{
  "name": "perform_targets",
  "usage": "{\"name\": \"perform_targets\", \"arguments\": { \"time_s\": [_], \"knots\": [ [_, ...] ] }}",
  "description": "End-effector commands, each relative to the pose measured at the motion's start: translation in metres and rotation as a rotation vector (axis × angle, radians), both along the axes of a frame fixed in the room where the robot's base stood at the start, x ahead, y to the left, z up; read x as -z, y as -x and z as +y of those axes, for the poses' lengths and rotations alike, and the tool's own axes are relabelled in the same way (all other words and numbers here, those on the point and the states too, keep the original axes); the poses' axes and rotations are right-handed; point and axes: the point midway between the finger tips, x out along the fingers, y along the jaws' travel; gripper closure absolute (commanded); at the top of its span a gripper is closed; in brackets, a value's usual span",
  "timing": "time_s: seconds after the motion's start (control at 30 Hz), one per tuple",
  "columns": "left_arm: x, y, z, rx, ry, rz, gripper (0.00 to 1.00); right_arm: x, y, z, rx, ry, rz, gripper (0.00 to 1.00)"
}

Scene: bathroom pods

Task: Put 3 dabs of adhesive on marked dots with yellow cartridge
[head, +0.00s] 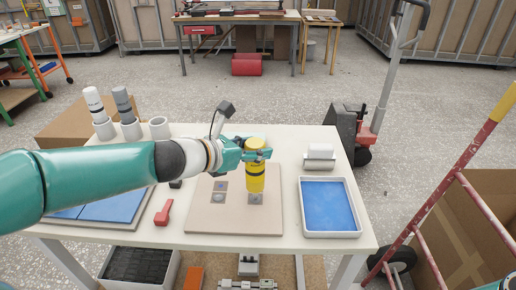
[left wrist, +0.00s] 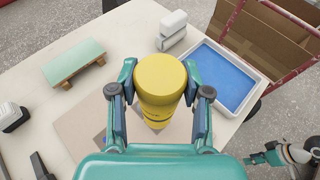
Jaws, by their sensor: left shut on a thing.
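My left gripper (head: 258,154) is shut around the yellow cartridge (head: 256,181) and holds it upright, nozzle end down. The cartridge also shows between both fingers of the left gripper (left wrist: 160,82) in the left wrist view. A beige board (head: 230,225) lies on the white table below. It carries grey marked squares: one at the back left (head: 221,185), one at the front left (head: 217,198) with a pale round spot, and one at the front right (head: 256,200). The cartridge's lower end is over the front-right square; contact cannot be told. My right gripper (left wrist: 272,157) shows small in the left wrist view, its jaws unclear.
White and grey cartridges (head: 94,104) (head: 122,102) stand in white holders at the back left; a third holder (head: 159,128) is empty. A blue-lined white tray (head: 304,215) is at right, a white block (head: 319,153) behind it. A red tool (head: 164,212) lies left of the board.

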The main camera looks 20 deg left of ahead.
Motion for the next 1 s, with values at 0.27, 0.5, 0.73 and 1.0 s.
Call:
{"name": "perform_targets", "arguments": {
  "time_s": [0.27,0.5,0.73,1.0],
  "knots": [
    [0.003,0.000,0.000,0.000,-0.001,0.006,1.00,0.000,0.000,0.000,0.000,0.000,0.000,0.60],
    [0.001,0.001,0.000,0.001,-0.001,0.007,1.00,-0.003,0.000,0.000,0.000,0.000,0.000,0.60],
    [-0.018,0.000,0.000,0.001,-0.001,0.004,1.00,-0.019,0.000,0.000,0.000,0.000,0.000,0.60],
    [-0.038,0.000,0.000,0.000,0.001,0.003,1.00,-0.038,0.000,0.000,0.000,0.000,0.000,0.60]
  ]
}}
